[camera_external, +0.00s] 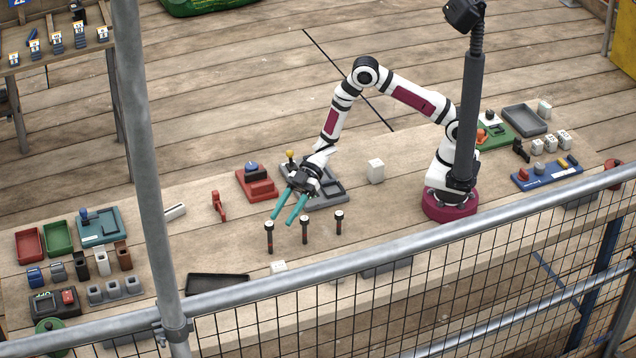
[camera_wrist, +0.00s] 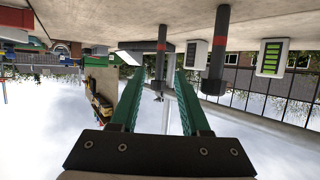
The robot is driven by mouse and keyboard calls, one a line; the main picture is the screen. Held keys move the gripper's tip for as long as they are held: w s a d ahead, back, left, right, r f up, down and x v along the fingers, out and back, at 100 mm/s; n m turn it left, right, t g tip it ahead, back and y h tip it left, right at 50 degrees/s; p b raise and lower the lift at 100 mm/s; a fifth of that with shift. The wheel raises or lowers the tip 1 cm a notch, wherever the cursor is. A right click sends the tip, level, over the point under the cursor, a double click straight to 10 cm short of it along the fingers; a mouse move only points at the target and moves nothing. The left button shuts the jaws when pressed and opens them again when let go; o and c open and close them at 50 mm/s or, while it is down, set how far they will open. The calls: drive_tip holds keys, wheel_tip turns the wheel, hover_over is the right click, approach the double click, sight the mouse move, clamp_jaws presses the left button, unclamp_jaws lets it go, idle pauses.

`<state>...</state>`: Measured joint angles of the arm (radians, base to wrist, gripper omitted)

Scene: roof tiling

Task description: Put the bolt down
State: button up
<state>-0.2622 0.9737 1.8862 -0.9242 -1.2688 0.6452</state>
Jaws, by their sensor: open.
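Three dark bolts with reddish bands stand upright in a row on the wooden table: a left bolt (camera_external: 269,238), a middle bolt (camera_external: 304,231) and a right bolt (camera_external: 339,222). My gripper (camera_external: 282,220) has two teal fingers and is open, with its tips just above and behind the left and middle bolts in the external view. In the wrist view, where the table is at the top, one bolt (camera_wrist: 162,54) shows in the gap between the open fingers (camera_wrist: 160,74). Another bolt (camera_wrist: 215,50) is right of them. I cannot tell whether the fingers touch a bolt.
A white block (camera_external: 376,171) stands to the right. A black tray (camera_external: 218,284) lies near the front edge, and a rail (camera_external: 400,250) crosses the foreground.

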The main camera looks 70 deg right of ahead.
drive_tip(key=shift+s+d+r, duration=0.1)
drive_tip(key=shift+d+r, duration=0.1)
drive_tip(key=shift+d, duration=0.25)
drive_tip(key=w+d+r+m+t+h, duration=0.55)
drive_tip(key=w+d, duration=0.25)
drive_tip(key=d, duration=0.2)
drive_tip(key=s+d+r+m+h, duration=0.3)
drive_tip(key=d+r+m+h, duration=0.1)
drive_tip(key=d, duration=0.4)
drive_tip(key=s+d+r+m+h, duration=0.3)
drive_tip(key=d+r+m+h, duration=0.1)
drive_tip(key=d, duration=0.5)
drive_tip(key=s+a+r+m+g+y, duration=0.1)
drive_tip(key=s+m+g, duration=0.6)
drive_tip(key=s, duration=2.1)
drive_tip(key=shift+r+m+g+y, duration=0.35)
drive_tip(key=shift+r+m+y, duration=0.2)
drive_tip(key=shift+r+m, duration=0.1)
